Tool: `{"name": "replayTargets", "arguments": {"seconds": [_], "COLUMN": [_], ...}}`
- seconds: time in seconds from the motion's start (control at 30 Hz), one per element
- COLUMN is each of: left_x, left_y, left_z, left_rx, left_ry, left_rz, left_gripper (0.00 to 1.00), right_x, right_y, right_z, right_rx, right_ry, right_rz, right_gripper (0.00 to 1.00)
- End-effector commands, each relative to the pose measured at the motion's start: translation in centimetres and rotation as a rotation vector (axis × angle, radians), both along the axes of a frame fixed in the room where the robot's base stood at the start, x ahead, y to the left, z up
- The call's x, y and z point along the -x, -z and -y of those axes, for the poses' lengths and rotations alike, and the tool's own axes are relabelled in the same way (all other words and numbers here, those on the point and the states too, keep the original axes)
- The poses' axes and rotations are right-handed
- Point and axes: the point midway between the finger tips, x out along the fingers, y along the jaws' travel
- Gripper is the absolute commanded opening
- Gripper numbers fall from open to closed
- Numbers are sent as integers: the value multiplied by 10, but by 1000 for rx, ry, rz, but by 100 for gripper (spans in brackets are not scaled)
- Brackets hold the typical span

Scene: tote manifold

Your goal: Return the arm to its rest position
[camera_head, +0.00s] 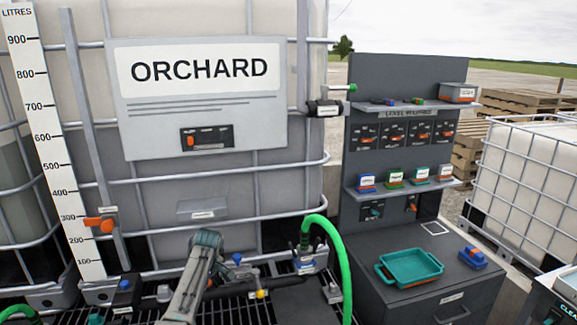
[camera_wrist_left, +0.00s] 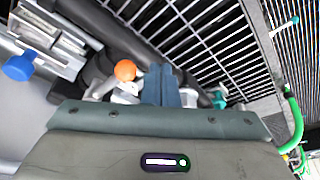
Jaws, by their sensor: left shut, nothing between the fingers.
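My left arm (camera_head: 192,282) rises from the bottom of the head view in front of the large ORCHARD tank (camera_head: 240,190). Its fingertips cannot be made out clearly there. In the left wrist view my left gripper (camera_wrist_left: 161,72) is shut, its blue-grey fingers together with nothing held between them. An orange ball knob (camera_wrist_left: 125,70) shows just left of the fingers; I cannot tell whether they touch. A blue knob (camera_wrist_left: 18,68) is farther left on grey metal fittings. My right gripper is not in view.
A dark grating (camera_wrist_left: 200,35) lies below the tank, with pipes and valves. A green hose (camera_head: 335,250) arches right of my arm. A dark cabinet (camera_head: 430,295) holds a teal tray (camera_head: 411,281) and a blue-and-red device (camera_head: 473,258). A shelved panel (camera_head: 400,75) stands behind.

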Motion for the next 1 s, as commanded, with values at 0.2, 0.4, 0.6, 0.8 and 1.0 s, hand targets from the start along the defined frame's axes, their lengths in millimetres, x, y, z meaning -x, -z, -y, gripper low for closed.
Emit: {"name": "replayTargets", "arguments": {"seconds": [0.2,0.4,0.6,0.8,1.0], "left_x": [77,159,249,344,416], "left_y": [67,103,117,109,85], "left_z": [-10,-14,-14,-9,-1], "left_rx": [-2,-13,-31,-52,-71], "left_ry": [166,332,510,699,858], "left_rz": [-16,-24,-30,-34,-32], "left_gripper": [0,0,0,0,0], "right_x": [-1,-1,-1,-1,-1], "right_y": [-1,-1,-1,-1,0], "right_z": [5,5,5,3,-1], "right_rx": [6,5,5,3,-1], "right_ry": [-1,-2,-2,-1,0], "right_rz": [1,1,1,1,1], "right_gripper": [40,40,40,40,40]}}
